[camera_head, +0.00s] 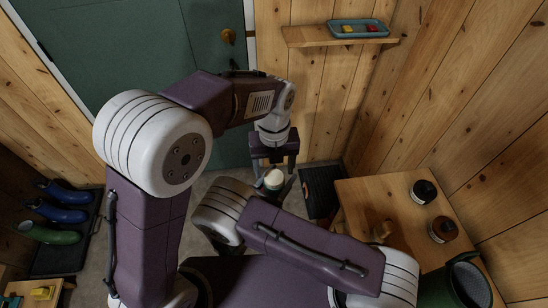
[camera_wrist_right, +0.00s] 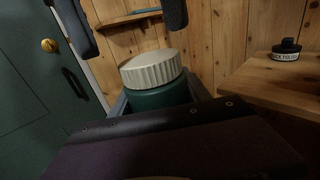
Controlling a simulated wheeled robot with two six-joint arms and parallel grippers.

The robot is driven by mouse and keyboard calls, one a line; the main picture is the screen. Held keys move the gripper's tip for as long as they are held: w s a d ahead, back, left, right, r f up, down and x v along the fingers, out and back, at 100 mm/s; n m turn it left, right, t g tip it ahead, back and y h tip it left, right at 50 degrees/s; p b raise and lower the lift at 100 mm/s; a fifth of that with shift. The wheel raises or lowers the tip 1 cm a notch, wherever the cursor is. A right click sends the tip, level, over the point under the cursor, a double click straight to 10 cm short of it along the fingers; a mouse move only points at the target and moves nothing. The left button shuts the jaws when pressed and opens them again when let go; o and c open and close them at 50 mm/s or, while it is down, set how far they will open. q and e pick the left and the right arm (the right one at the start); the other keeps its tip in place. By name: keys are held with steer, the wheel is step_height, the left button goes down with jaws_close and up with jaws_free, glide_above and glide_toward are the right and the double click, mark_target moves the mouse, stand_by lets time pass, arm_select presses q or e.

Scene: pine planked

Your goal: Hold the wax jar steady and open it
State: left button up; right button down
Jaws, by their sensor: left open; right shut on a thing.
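The wax jar (camera_head: 273,182) has a dark green body and a pale ribbed lid, which sits on it. It shows large in the right wrist view (camera_wrist_right: 158,96). My right gripper (camera_wrist_right: 160,100) is shut on the jar's body and holds it up in the air, roughly upright. My left gripper (camera_head: 273,160) is open, fingers pointing down, above the jar. Its two dark fingers also show at the top of the right wrist view, above the lid and apart from it. Much of my right gripper is hidden in the head view.
A wall shelf (camera_head: 310,38) carries a blue tray (camera_head: 384,30). Boots (camera_head: 66,191) stand at the left. A green door (camera_head: 120,40) is behind.

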mark_target(274, 177)
arm_select(q)
steer(key=shift+f, duration=1.6)
steer(key=c, duration=1.5)
